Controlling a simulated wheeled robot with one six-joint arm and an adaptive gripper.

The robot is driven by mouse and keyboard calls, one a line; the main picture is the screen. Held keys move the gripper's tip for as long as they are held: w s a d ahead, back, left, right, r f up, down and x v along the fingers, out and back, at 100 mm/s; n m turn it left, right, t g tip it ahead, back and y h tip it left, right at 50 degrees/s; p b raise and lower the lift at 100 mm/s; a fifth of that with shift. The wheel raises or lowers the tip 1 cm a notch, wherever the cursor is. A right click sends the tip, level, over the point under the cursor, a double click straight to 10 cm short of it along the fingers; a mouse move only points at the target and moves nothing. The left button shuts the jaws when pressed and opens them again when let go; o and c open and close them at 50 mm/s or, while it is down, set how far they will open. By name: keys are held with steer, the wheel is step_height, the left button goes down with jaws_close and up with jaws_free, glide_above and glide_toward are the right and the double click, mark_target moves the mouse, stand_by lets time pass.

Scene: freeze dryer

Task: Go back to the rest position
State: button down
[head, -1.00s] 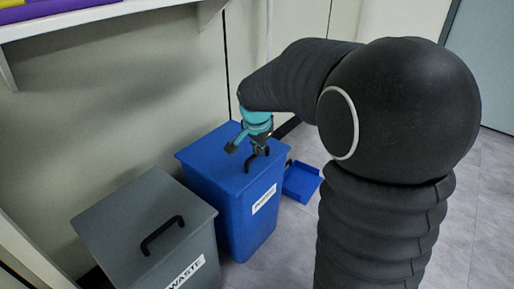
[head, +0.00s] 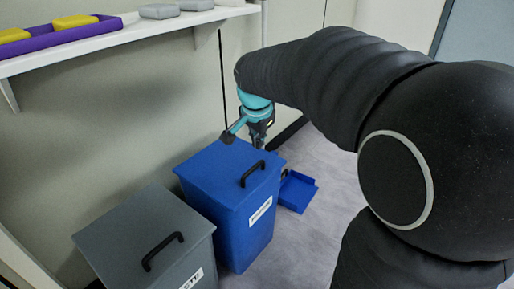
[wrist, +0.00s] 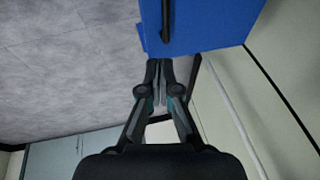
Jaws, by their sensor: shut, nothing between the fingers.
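My gripper (wrist: 160,98) is shut and empty in the wrist view, its fingertips together just short of the blue bin. In the head view my gripper (head: 260,140) hangs above the back right edge of the blue bin, partly hidden behind its own teal wrist. The blue bin (head: 232,180) is closed by its lid, with a black handle (head: 252,174) on top and a white label on its front. The bin (wrist: 205,22) and part of its black handle also show at the top of the wrist view.
A grey bin (head: 140,235) with a black handle stands left of the blue bin. A blue tray (head: 297,191) lies on the floor to the right. A white shelf (head: 120,36) on the wall holds a purple tray (head: 65,34) and grey blocks (head: 160,11). Open floor lies at right.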

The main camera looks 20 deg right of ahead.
steer(key=s+r+n+p, duration=0.1)
steer(key=s+n+p, duration=0.1)
steer(key=s, duration=0.6)
steer(key=s+a+r+n+t+y+p, duration=0.1)
steer(key=s+r+n, duration=0.1)
steer(key=s+n, duration=0.3)
steer(key=s+r+n+p, duration=0.1)
steer(key=s+n, duration=0.3)
steer(key=s, duration=0.7)
steer(key=shift+a+r+t+p, duration=0.3)
steer(key=shift+a+t+p, duration=0.1)
steer(key=shift+p, duration=0.4)
